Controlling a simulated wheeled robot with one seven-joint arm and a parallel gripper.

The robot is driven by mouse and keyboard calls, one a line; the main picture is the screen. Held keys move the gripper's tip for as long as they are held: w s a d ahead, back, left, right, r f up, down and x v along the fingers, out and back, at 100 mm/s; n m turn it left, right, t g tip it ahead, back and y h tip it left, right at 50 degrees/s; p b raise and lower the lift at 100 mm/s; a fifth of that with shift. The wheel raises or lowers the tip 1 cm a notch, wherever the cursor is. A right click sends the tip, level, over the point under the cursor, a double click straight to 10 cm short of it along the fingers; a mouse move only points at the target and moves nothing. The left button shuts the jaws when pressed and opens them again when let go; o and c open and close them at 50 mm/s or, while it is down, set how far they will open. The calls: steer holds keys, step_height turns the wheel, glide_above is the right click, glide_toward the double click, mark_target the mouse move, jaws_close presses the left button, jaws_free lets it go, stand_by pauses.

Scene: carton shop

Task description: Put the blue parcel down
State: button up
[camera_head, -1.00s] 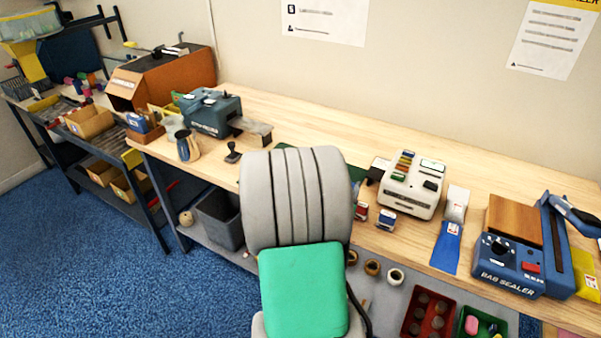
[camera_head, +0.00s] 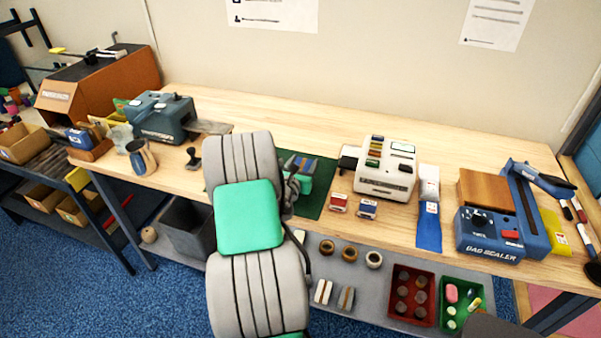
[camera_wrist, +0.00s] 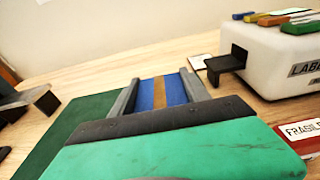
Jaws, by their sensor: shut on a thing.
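The blue parcel (camera_wrist: 146,94) with a brown tape band shows between the two fingers of my gripper (camera_wrist: 158,88) in the wrist view. The fingers are shut on its sides. In the head view the parcel (camera_head: 304,164) is small and partly hidden behind my arm. My gripper (camera_head: 301,176) there is over the dark green mat (camera_head: 316,203) on the wooden bench. The mat also shows in the wrist view (camera_wrist: 62,133), left of and beyond my gripper. I cannot tell whether the parcel touches the mat.
The white label machine (camera_head: 386,172) stands right of the mat, with its dark outlet towards it. Red and blue label boxes (camera_head: 338,203) lie near the front edge. A black stamp (camera_head: 192,158) and a blue-grey machine (camera_head: 160,117) stand to the left. The bench behind is clear.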

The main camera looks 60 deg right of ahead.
steer(key=f, duration=0.3)
steer(key=w+d+f, duration=0.1)
steer(key=shift+f, duration=0.2)
steer(key=shift+a, duration=0.1)
steer(key=shift+f, duration=0.2)
steer(key=o, duration=1.6)
steer(key=shift+r, duration=0.1)
